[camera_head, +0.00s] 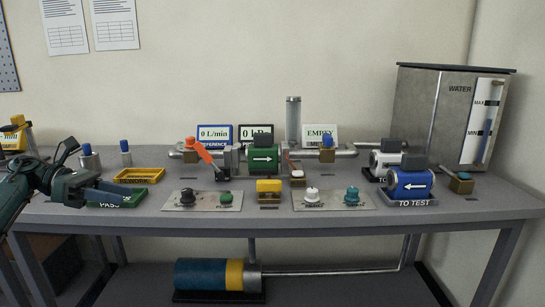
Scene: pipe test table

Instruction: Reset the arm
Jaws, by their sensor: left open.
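My left arm comes in from the left edge, and its gripper (118,191) is over the left front of the table (270,218). The gripper is open, and I see nothing held in it. It is above or beside the green PASS tray (128,200), partly covering it; I cannot tell whether they touch. The yellow REWORK tray (139,175) is just behind the gripper. My right gripper is not in view.
A pipe rig with an orange-handled valve (203,152) and a green flow meter (263,157) runs along the middle. Control panels stand in front. A blue meter (409,184) sits on the TO TEST tray (414,203). The water tank (445,115) is at right.

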